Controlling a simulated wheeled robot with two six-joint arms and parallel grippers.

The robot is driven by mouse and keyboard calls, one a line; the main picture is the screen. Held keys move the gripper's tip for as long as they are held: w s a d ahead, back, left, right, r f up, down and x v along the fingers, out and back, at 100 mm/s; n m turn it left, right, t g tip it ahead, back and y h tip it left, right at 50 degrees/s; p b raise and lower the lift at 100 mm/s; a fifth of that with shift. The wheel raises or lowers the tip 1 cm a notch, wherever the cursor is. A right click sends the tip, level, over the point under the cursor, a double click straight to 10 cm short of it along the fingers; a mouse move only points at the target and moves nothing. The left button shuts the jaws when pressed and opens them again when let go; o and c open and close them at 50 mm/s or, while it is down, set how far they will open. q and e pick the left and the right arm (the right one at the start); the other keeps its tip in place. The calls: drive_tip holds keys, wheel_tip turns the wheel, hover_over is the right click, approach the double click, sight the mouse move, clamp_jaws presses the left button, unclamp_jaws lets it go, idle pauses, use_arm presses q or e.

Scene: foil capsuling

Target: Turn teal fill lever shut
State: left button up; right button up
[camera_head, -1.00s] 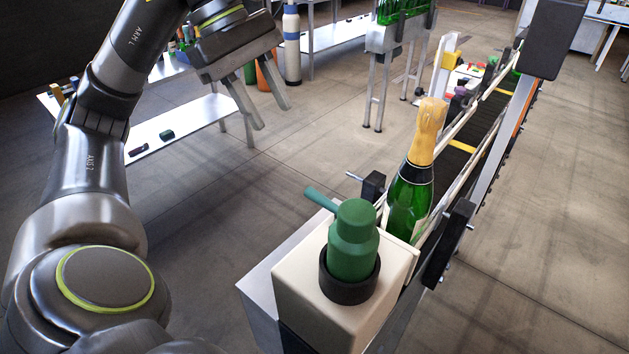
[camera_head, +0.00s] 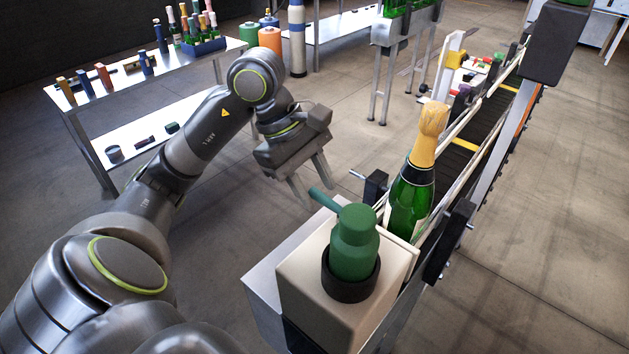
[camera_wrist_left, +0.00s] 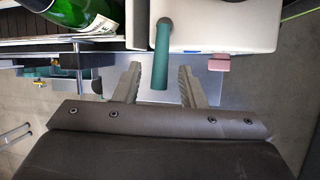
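The teal fill lever (camera_head: 325,200) is a short green handle on the green valve body (camera_head: 353,243), which stands in a black collar on a cream box. The lever points up and left in the head view. In the left wrist view the lever (camera_wrist_left: 161,60) hangs between the two spread fingers (camera_wrist_left: 160,85), with a gap on both sides. No finger appears to touch it. My right gripper is not in view.
A green champagne bottle with gold foil (camera_head: 412,180) stands just right of the cream box (camera_head: 320,280) on the conveyor (camera_head: 470,145). A black clamp block (camera_head: 375,187) sits close behind the lever. A side table (camera_head: 150,90) with bottles is farther back.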

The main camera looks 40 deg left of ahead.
use_arm(q)
clamp_jaws()
idle(0.3)
